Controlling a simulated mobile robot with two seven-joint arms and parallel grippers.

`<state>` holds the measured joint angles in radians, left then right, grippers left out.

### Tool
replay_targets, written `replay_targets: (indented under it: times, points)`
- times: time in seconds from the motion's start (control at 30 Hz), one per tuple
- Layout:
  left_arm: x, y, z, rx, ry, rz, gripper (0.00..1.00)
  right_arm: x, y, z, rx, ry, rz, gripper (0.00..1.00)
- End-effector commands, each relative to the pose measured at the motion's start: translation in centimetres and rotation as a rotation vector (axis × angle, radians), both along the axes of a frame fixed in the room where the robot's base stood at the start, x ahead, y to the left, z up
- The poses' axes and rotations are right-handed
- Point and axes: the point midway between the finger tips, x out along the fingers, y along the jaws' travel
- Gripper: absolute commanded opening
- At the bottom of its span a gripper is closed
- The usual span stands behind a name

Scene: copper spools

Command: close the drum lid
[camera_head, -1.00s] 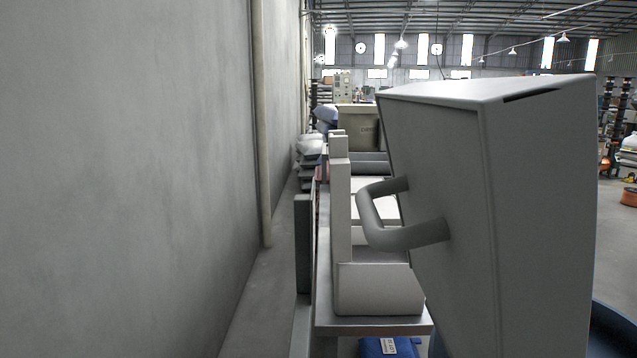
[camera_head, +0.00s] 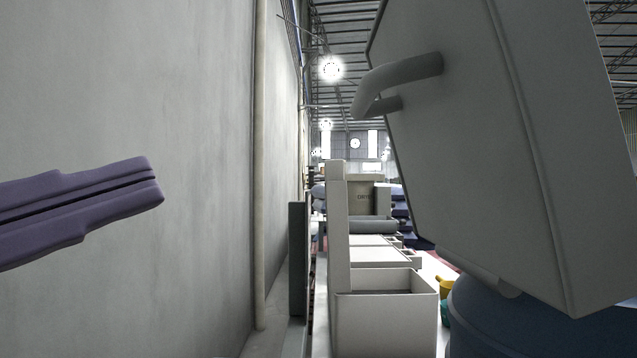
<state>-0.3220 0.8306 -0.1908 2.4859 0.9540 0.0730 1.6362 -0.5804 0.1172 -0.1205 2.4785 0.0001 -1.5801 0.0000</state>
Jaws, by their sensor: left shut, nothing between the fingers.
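The drum lid (camera_head: 480,150), a large grey boxy cover with a bent tube handle (camera_head: 400,82), stands raised and tilted on the right of the head view. Its upper end is cut off by the picture's top edge. A blue drum (camera_head: 478,315) shows below the lid at the lower right, only partly in view. My left gripper (camera_head: 158,182), with purple fingers, is shut and empty at the left, in front of the wall. It is well apart from the lid and its handle. My right gripper is out of view.
A plain grey wall (camera_head: 130,80) with a vertical pipe (camera_head: 261,200) fills the left side. A white open box (camera_head: 388,320) and other bins stand in a row in the middle. A cardboard box (camera_head: 366,198) is farther back. Open space shows between my left gripper and the lid.

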Motion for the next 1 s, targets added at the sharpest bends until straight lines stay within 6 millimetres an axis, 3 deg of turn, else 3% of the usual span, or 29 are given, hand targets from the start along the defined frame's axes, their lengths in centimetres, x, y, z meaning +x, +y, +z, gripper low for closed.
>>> replay_targets:
  times: [0.23, 0.63, 0.8, 1.0]
  points:
    - [1.5, -1.2, 1.5, -0.025, -0.001, -0.002, 0.00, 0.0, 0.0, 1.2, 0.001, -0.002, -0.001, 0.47]
    - [7.3, -6.5, 3.9, -0.020, -0.001, -0.005, 0.00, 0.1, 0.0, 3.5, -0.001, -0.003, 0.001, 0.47]
    - [7.0, -8.6, 4.8, -0.021, 0.003, -0.005, 0.00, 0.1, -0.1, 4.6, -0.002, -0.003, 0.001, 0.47]
    - [7.0, -9.8, 5.2, -0.017, 0.002, -0.005, 0.00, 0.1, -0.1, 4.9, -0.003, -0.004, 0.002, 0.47]
